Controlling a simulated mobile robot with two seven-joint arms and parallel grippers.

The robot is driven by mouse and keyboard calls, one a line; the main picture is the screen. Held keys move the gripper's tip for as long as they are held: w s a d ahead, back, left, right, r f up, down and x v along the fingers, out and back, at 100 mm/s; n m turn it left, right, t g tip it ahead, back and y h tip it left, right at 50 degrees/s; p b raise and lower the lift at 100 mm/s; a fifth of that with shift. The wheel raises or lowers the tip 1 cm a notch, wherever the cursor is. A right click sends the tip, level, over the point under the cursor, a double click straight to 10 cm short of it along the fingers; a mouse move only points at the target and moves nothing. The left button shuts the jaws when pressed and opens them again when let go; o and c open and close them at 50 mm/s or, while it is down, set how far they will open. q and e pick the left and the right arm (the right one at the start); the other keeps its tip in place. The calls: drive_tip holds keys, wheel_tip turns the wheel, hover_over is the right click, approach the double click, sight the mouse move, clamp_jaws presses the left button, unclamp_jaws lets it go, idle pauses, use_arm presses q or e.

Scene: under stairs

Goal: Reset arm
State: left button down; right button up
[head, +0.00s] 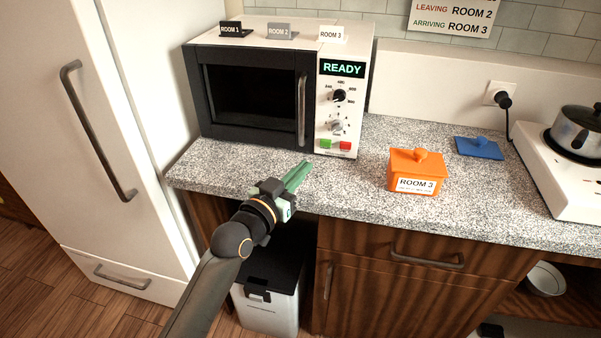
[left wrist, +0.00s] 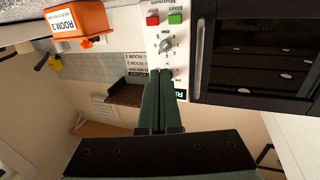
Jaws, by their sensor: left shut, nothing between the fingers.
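My left gripper (head: 298,176) has green fingers and is shut and empty. In the head view it is over the front edge of the counter, in front of the microwave (head: 252,88). The left wrist view shows its fingers (left wrist: 159,88) pressed together, with the microwave's control panel beyond them. My left arm reaches in from the bottom of the head view. My right gripper is in neither view. The microwave's door is shut and its display reads READY.
An orange lidded container (head: 414,172) labelled ROOM 3 stands on the counter (head: 345,185), right of the gripper. A blue lid (head: 479,148) lies behind it. A pot (head: 577,130) sits on a white stove at right. A bin (head: 268,290) stands below the counter; a fridge (head: 100,110) is at left.

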use_arm(q)
drive_tip(key=s+a+f+n+g+y+p, duration=0.1)
drive_tip(key=s+a+f+y, duration=0.1)
drive_tip(key=s+a+f, duration=0.3)
drive_tip(key=s+a+f+n+g+y, duration=0.1)
drive_tip(key=s+f, duration=0.3)
drive_tip(key=f, duration=0.3)
drive_tip(key=s+a+f+n+g+y+p, duration=0.1)
drive_tip(key=s+a+f+y, duration=0.2)
drive_tip(key=f, duration=0.4)
drive_tip(key=s+a+f+g, duration=0.1)
drive_tip(key=s+a+f, duration=0.1)
drive_tip(key=s, duration=0.4)
drive_tip(key=s+a+f+n+g, duration=0.1)
drive_tip(key=s+a+f, duration=0.2)
drive_tip(key=s, duration=0.3)
drive_tip(key=s+a+f+y, duration=0.1)
drive_tip(key=s+a+f, duration=0.2)
drive_tip(key=s, duration=0.3)
drive_tip(key=shift+s+f+g+p, duration=0.3)
drive_tip(key=shift+f+g, duration=0.1)
drive_tip(key=shift+f, duration=0.45)
